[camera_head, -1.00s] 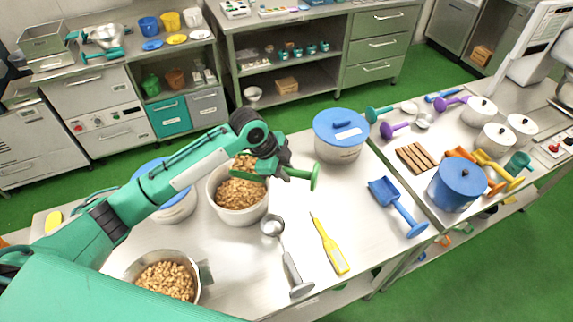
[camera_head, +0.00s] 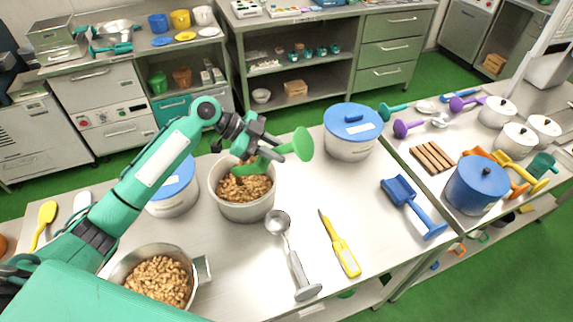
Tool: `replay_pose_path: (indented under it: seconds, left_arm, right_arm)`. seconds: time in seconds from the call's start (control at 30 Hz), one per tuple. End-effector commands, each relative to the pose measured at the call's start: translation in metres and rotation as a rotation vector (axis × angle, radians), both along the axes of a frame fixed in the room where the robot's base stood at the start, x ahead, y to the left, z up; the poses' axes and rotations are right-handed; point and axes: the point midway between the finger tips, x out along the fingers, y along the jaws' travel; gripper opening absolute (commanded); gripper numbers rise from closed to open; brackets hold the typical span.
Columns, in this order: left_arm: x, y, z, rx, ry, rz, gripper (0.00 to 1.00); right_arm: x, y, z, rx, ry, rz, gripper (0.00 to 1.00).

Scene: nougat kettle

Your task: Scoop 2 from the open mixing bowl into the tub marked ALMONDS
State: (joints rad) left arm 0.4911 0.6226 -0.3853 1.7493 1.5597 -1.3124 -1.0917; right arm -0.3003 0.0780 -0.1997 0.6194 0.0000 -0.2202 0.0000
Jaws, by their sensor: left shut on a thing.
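My left gripper (camera_head: 262,142) is shut on the handle of a green scoop (camera_head: 303,144). The scoop's round handle end points up to the right, and its other end slopes down over an open white tub (camera_head: 243,212) of brown nuts. The arm partly hides that end, so I cannot tell whether it touches the nuts or holds any. An open metal bowl (camera_head: 203,270) of paler nuts stands at the front left, partly covered by my own arm. I can read no ALMONDS mark on any container. My right gripper is not in view.
White tubs with blue lids stand left (camera_head: 172,192) and right (camera_head: 352,137) of the open tub. A metal scoop (camera_head: 290,255), a yellow tool (camera_head: 342,249) and a blue scoop (camera_head: 412,206) lie to the right. Bare tabletop shows between them.

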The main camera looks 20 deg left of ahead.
Motion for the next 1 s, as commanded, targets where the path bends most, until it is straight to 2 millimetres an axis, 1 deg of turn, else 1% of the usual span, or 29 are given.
replay_pose_path:
  seconds: [0.03, 0.1, 0.5, 0.73, 1.0]
  left_arm:
    - [0.001, 0.006, -0.003, -0.043, 0.001, 0.003, 0.00]
    - [0.001, 0.013, 0.002, -0.103, 0.004, 0.003, 0.00]
    - [0.003, 0.051, 0.031, -0.417, 0.020, 0.000, 0.00]
    - [0.004, 0.065, 0.046, -0.537, 0.024, -0.001, 0.00]
    - [0.004, 0.070, 0.053, -0.578, 0.028, -0.001, 0.00]
  right_arm:
    - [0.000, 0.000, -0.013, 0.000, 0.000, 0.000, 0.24]
    - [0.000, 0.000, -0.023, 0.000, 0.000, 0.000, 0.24]
    - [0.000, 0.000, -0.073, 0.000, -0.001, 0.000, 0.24]
    - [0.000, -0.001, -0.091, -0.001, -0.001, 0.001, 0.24]
    - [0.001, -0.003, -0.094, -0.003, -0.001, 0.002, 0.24]
